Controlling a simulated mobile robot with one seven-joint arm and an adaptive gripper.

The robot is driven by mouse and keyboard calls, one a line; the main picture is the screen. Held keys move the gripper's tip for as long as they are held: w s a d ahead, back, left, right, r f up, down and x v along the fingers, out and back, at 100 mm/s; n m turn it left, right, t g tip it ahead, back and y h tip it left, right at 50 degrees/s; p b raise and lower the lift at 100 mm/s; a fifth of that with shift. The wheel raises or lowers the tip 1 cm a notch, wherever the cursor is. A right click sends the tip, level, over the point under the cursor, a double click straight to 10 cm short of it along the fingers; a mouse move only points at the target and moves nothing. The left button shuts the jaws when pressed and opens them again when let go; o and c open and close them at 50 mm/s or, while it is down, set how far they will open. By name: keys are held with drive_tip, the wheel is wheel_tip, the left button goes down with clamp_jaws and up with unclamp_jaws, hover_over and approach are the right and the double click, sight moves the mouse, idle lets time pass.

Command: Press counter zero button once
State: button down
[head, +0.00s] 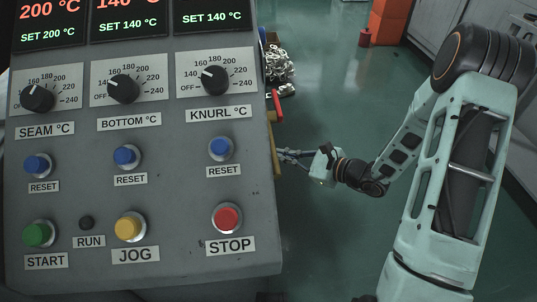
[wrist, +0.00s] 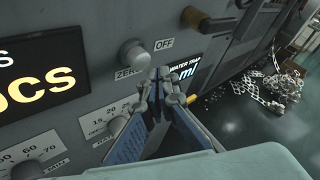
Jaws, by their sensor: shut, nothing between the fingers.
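In the wrist view, a pale round button (wrist: 135,53) sits on the grey panel, with a ZERO label (wrist: 129,73) just below it. My gripper (wrist: 167,76) is shut and empty. Its fingertips show just below and right of the button; contact cannot be told. In the head view, my gripper (head: 283,154) is beside the right edge of the control panel (head: 180,190). The zero button does not show in the head view.
The head panel has a red STOP button (head: 228,217), a yellow JOG button (head: 129,227) and blue RESET buttons. Metal parts (head: 280,66) lie behind. Green floor is open at right.

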drive_tip(key=shift+w+d, duration=0.25)
drive_tip(key=shift+d, duration=0.95)
drive_tip(key=shift+w+d, duration=0.25)
drive_tip(key=shift+d, duration=0.95)
